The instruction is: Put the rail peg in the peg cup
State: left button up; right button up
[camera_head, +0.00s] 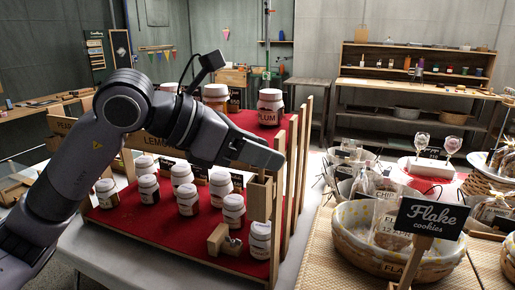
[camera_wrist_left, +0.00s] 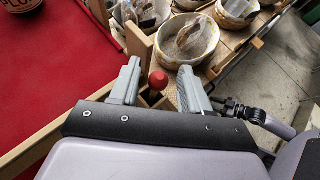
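A peg with a round red head (camera_wrist_left: 158,80) shows in the left wrist view, between the fingers of my left gripper (camera_wrist_left: 160,66). The fingers are spread, with gaps on both sides of the red head. The peg's shaft is mostly hidden; it appears to stand in a small square wooden holder (camera_wrist_left: 152,98), which looks like the peg cup. In the head view, my left gripper (camera_head: 274,160) is just above a square wooden cup (camera_head: 259,198) on the right end of the jar stand. The peg cannot be made out there. My right gripper is out of view.
Lidded jars (camera_head: 187,199) stand on the red stepped stand (camera_head: 160,232), with wooden rails close to the gripper. A small wooden block with a metal part (camera_head: 222,240) is lower on the stand. Cookie baskets (camera_head: 350,250) and a "Flake cookies" sign (camera_head: 432,218) are to the right.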

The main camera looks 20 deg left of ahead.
pick_arm(q)
jog(key=shift+w+a, duration=0.1)
jog(key=shift+a, duration=0.1)
jog(key=v, duration=0.7)
jog(key=shift+d, duration=0.1)
dwell(0.5)
